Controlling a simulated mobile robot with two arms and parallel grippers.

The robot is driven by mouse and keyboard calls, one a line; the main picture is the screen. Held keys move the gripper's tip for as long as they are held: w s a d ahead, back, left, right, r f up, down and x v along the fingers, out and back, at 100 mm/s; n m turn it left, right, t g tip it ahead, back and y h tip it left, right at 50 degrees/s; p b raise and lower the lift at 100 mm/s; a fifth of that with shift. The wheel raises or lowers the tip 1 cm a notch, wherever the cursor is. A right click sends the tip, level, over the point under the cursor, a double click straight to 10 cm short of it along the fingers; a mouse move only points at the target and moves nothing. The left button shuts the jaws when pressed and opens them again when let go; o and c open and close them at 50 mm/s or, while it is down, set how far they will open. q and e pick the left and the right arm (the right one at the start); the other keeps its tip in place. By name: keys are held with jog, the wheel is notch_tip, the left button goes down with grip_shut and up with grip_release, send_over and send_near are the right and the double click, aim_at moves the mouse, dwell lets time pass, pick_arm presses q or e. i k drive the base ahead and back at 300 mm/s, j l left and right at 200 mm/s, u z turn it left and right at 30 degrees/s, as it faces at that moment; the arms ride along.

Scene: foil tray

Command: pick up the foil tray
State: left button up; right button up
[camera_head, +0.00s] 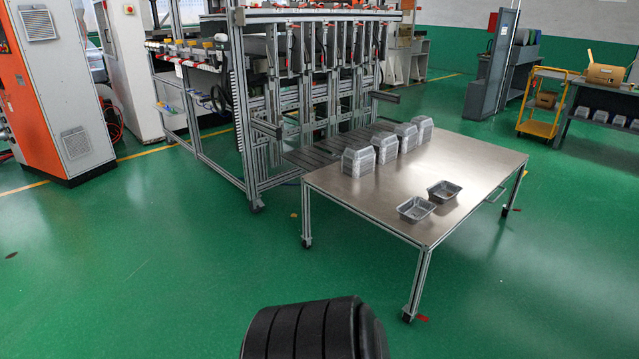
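Two single foil trays lie open side up on the steel-topped table. The nearer foil tray (416,209) is close to the table's front edge. The other foil tray (444,191) sits just behind it to the right, apart from it. Several stacks of upside-down foil trays (358,162) stand in a row along the table's far left side. A black ribbed part of my own body shows at the bottom centre. Neither of my grippers is in view.
The wheeled table (465,160) has much bare top on its right. A metal frame machine (300,110) stands behind it. An orange cabinet (45,100) is at left, a yellow cart (541,127) at back right. Green floor (150,270) between me and the table is clear.

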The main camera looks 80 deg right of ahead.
aim_at(413, 210)
jog(key=z, duration=3.4)
jog(key=i+j, duration=0.15)
jog(key=i+l+z, duration=0.05)
jog(key=i, duration=0.1)
